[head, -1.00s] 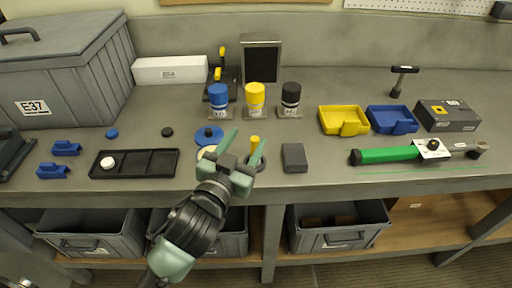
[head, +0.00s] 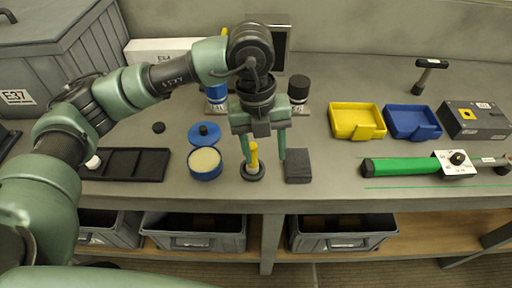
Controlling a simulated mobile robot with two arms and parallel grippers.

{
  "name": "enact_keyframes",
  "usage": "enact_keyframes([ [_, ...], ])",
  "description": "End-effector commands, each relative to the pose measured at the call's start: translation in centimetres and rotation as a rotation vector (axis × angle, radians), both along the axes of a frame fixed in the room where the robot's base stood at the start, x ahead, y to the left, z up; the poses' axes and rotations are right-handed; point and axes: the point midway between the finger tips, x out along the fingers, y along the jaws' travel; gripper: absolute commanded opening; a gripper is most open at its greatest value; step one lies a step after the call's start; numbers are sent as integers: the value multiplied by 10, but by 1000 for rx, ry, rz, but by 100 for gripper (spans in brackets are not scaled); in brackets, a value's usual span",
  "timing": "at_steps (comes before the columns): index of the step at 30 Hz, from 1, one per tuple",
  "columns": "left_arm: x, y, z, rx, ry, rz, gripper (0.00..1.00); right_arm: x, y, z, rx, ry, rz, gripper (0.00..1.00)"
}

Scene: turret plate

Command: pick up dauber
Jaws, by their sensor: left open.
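The dauber (head: 254,157) is a short yellow handle standing upright in a dark round base on the bench, near its front edge. My left gripper (head: 264,154) points down over it, open, with one green finger on each side of the yellow handle. The left finger looks close to the handle; I cannot tell whether it touches. An open blue tin (head: 205,172) with a pale yellow fill stands just left of the dauber. Its blue lid (head: 204,134) lies behind it. My right gripper is not in view.
A dark grey block (head: 298,166) lies close to the right of the gripper. A black tray (head: 135,164) is at left. Yellow (head: 357,136) and blue (head: 412,135) bins and a green-handled tool (head: 400,167) are at right. Capped bottles stand behind, partly hidden by my arm.

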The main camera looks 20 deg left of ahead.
Motion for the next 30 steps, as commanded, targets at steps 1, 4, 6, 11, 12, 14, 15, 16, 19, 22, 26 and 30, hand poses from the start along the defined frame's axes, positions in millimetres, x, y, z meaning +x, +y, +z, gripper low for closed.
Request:
enact_keyframes([
  [1,7,15,3,59,-19,31,54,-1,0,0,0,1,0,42],
  [4,13,32,5,127,-34,70,54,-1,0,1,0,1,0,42],
  [6,14,36,0,144,-37,80,54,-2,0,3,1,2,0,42],
  [11,14,35,-18,142,-34,79,54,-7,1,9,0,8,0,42],
  [12,14,35,-22,143,-35,79,54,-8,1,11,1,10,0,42],
  [14,15,35,-28,141,-33,78,54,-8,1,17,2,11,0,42],
  [15,16,35,-34,142,-33,77,54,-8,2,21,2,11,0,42],
  [16,16,35,-39,141,-31,76,54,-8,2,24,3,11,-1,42],
  [19,17,35,-56,140,-33,77,54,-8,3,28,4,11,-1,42],
  [22,17,34,-66,137,-35,75,54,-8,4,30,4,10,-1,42],
  [26,18,34,-70,136,-38,74,54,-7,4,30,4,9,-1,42],
  [30,18,34,-70,136,-38,74,54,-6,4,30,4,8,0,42],
])
